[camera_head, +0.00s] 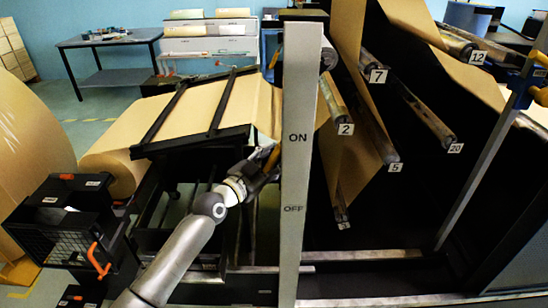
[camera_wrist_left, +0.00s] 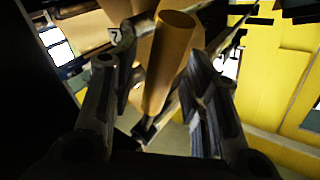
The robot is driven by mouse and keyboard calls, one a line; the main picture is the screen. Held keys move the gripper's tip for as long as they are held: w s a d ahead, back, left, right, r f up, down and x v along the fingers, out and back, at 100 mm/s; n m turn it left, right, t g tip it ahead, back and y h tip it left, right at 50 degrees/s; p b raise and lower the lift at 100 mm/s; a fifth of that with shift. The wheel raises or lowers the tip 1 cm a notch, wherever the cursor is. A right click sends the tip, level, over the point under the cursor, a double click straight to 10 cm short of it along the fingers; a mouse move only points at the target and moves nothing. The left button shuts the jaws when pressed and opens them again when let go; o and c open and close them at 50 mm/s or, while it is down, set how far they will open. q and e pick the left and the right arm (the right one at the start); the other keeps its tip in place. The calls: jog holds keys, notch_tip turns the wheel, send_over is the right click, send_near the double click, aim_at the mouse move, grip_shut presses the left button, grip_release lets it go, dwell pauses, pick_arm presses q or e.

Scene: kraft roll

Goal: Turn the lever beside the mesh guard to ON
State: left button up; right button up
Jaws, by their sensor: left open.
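A grey upright post (camera_head: 297,105) stands in the middle of the head view, with ON printed above OFF. A tan-orange lever handle (camera_head: 272,158) shows in part beside the post's left edge, slightly below the height of ON; its pivot is hidden. My left gripper (camera_head: 266,166) is at this handle, its tips partly hidden by the post. In the left wrist view the cylindrical handle (camera_wrist_left: 165,65) stands between the open fingers of my left gripper (camera_wrist_left: 160,95), with no clear contact. A black box with a mesh front (camera_head: 62,243) is at the lower left.
An orange curved handle (camera_head: 97,258) is on the black box's right side. Brown paper (camera_head: 190,105) runs over dark bars behind my arm. Numbered rollers (camera_head: 425,115) and hanging paper fill the right side. A table (camera_head: 110,42) stands far back.

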pick_arm(q)
jog(key=shift+w+d, duration=0.25)
jog(key=shift+w, duration=0.05)
grip_shut()
dwell(0.3)
